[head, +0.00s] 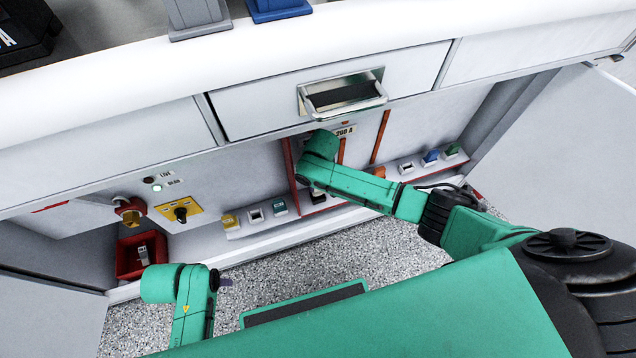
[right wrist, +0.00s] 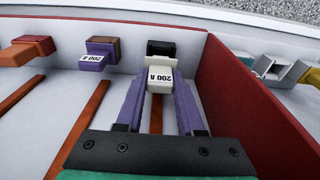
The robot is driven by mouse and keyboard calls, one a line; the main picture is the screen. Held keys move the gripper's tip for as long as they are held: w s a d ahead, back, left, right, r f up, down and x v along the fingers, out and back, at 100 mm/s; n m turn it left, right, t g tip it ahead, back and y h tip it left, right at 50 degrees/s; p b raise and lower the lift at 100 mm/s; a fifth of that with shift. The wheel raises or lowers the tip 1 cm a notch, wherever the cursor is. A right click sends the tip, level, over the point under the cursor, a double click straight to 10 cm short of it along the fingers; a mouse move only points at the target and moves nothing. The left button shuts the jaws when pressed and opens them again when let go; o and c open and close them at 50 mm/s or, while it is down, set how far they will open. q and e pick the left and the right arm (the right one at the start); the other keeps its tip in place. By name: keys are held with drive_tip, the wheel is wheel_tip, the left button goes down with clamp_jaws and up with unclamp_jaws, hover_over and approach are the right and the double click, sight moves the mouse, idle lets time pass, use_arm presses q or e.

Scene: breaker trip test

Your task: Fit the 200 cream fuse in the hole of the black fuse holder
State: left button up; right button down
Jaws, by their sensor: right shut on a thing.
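The cream fuse (right wrist: 160,79), marked 200 A, is between the two purple fingers of my right gripper (right wrist: 160,88), which is shut on it. The black fuse holder (right wrist: 162,48) is directly beyond the fuse, lined up with it, on the pale panel. The fuse hides the holder's hole, and I cannot tell whether it is inside or only in front. Of my left gripper, only a purple tip (head: 226,282) shows at lower left.
A red divider (right wrist: 238,85) stands close to the right of the holder. A red bin (head: 142,256) is at left.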

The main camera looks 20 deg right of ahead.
sight(320, 194)
use_arm(q)
drive_tip(key=shift+f+b, duration=0.8)
drive_tip(key=shift+f, duration=0.1)
use_arm(e)
drive_tip(key=shift+f, duration=1.5)
drive_tip(key=shift+c, duration=2.2)
unclamp_jaws()
use_arm(q)
drive_tip(key=s+a+f+p, duration=0.2)
drive_tip(key=s+f+p, duration=0.3)
drive_tip(key=f, duration=0.6)
drive_tip(key=shift+a+f+y, duration=0.15)
drive_tip(key=shift+a+y, duration=0.15)
drive_tip(key=shift+a, duration=0.1)
use_arm(e)
wheel_tip(320, 194, up, 12)
drive_tip(key=s, duration=0.1)
drive_tip(key=shift+s, duration=0.25)
use_arm(q)
drive_tip(key=shift+s, duration=0.1)
